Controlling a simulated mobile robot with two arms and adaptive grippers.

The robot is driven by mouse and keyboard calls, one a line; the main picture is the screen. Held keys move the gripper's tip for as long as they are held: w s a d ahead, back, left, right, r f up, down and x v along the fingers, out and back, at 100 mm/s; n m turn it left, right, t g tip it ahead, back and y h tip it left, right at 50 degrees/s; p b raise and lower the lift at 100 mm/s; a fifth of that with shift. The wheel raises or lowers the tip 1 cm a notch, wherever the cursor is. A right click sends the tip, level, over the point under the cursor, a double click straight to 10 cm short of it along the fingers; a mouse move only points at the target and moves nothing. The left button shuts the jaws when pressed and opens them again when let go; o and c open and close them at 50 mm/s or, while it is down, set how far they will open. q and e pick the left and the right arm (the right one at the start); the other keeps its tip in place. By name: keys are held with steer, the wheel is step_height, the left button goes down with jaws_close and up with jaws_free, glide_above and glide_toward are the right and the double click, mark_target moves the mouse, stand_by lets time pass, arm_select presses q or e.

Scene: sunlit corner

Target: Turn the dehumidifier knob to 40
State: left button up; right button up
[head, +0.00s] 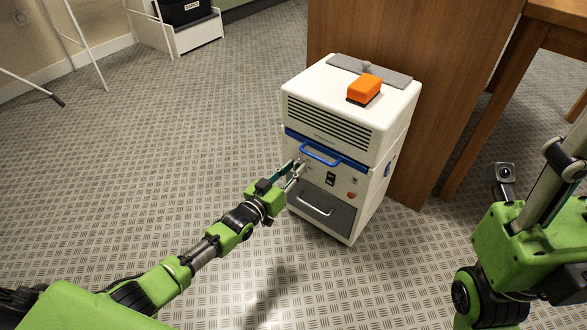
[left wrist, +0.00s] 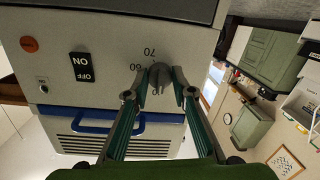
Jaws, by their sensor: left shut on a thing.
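The dehumidifier (head: 345,110) is a white cabinet with a dark grille, a blue handle and a lower front panel. In the left wrist view its panel (left wrist: 110,25) appears upside down. The small grey knob (left wrist: 159,75) sits on this panel, with printed numbers 70 and 60 legible beside it; other marks are partly hidden, and I cannot read its setting. My left gripper (left wrist: 159,92) is shut on the knob, one fingertip on each side. In the head view the left gripper (head: 297,172) reaches the panel's left side and covers the knob.
An ON/OFF switch (left wrist: 82,67) and an orange button (left wrist: 28,44) are on the panel. The blue handle (head: 320,154) juts out just above my left gripper. An orange box (head: 365,87) lies on top. A wooden cabinet (head: 420,90) stands behind.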

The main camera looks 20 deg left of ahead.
stand_by(0.4)
arm_select(q)
steer(key=o, duration=1.1)
steer(key=f+v, duration=0.1)
steer(key=v, duration=1.1)
steer(key=shift+r, duration=0.45)
